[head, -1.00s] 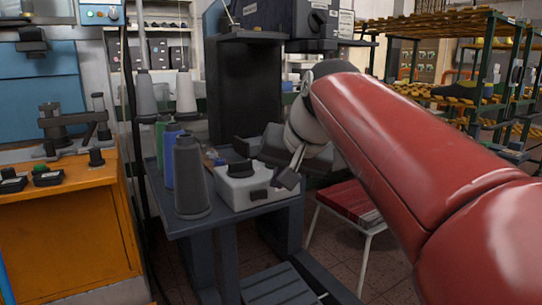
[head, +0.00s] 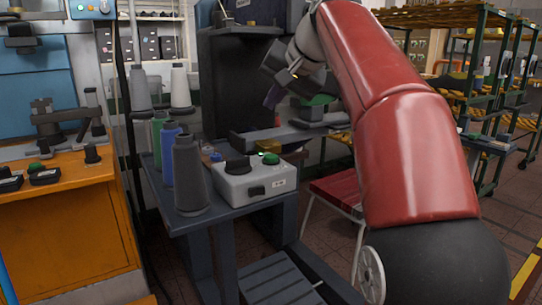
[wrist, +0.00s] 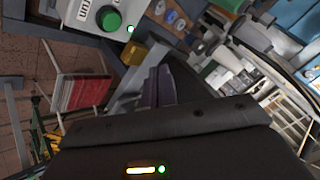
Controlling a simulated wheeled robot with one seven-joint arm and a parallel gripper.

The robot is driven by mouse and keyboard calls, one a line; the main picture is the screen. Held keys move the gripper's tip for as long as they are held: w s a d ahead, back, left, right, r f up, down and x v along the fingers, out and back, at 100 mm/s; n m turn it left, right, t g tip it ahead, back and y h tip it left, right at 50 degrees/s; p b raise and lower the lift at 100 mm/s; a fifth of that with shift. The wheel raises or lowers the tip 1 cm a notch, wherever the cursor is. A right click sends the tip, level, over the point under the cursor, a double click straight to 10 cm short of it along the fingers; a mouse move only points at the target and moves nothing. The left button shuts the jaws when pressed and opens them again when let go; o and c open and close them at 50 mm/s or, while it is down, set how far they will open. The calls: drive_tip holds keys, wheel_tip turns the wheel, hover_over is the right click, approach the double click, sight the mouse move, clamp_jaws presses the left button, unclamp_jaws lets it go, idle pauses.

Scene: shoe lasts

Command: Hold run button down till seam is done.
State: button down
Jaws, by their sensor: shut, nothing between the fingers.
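The pale control box (head: 256,184) stands on the dark blue machine table, with a black knob on top. The green run button (head: 270,158) is on its top, beside a small lit green light. In the wrist view the box (wrist: 76,13) is at the top left edge, with the round green button (wrist: 110,19) and lit green light on its face. My gripper (head: 271,99) is shut and empty, raised above and behind the box, apart from the button. Its dark purple fingers (wrist: 160,86) show in the wrist view. The seam itself cannot be made out.
Grey, blue and green thread cones (head: 188,175) stand left of the box. A dark machine arm (head: 290,132) lies behind it. A red-seated stool (head: 338,190) is at right. An orange bench (head: 70,225) with other green and black buttons is at left.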

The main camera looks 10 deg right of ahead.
sight(274, 157)
drive_tip(key=shift+f+b, duration=2.35)
drive_tip(key=shift+f, duration=2.05)
drive_tip(key=shift+f, duration=0.4)
